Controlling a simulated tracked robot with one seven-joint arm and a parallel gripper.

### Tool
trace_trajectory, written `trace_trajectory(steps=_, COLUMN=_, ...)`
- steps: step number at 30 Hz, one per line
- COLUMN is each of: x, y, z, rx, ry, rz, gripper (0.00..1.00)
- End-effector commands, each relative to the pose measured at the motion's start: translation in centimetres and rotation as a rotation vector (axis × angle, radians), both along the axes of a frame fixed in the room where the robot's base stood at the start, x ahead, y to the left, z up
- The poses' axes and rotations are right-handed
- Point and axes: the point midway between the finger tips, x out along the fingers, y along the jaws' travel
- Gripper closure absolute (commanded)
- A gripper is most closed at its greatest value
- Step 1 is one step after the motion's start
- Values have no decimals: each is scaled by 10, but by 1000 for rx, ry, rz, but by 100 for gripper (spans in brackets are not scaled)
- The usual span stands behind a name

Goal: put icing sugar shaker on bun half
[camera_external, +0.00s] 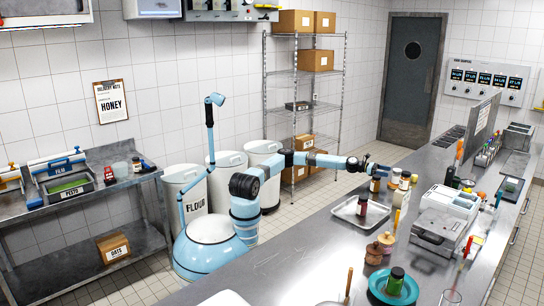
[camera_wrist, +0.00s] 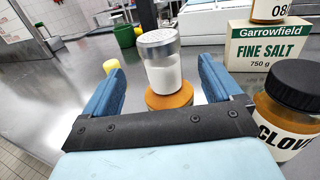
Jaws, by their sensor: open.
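In the wrist view the icing sugar shaker (camera_wrist: 166,72), a clear jar of white powder with a grey metal lid, stands upright. It appears to rest on the bun half (camera_wrist: 154,101), an orange-brown round piece below its base. My gripper (camera_wrist: 160,76) is open, with one blue finger on each side of the shaker. Gaps show between the fingers and the shaker. In the external view my gripper (camera_external: 372,168) is over the counter near several small jars; shaker and bun cannot be told apart there.
A clove jar (camera_wrist: 285,118) and a fine salt box (camera_wrist: 264,48) stand close at right. A green container (camera_wrist: 124,37) is farther back. In the external view a metal tray (camera_external: 346,211) holds a dark jar, and a teal plate (camera_external: 375,287) lies nearer.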

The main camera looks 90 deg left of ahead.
Motion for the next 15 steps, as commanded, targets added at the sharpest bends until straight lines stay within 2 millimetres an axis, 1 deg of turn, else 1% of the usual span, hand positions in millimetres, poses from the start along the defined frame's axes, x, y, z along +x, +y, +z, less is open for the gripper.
trace_trajectory(steps=1, x=-7, y=4, z=0, rx=0, ry=0, rz=1, gripper=8)
trace_trajectory(steps=3, x=-14, y=8, z=0, rx=0, ry=0, rz=0, gripper=8)
trace_trajectory(steps=6, x=-21, y=11, z=0, rx=0, ry=0, rz=0, gripper=8)
trace_trajectory(steps=10, x=-26, y=13, z=0, rx=0, ry=0, rz=0, gripper=8)
trace_trajectory(steps=15, x=-27, y=13, z=0, rx=0, ry=0, rz=-1, gripper=8)
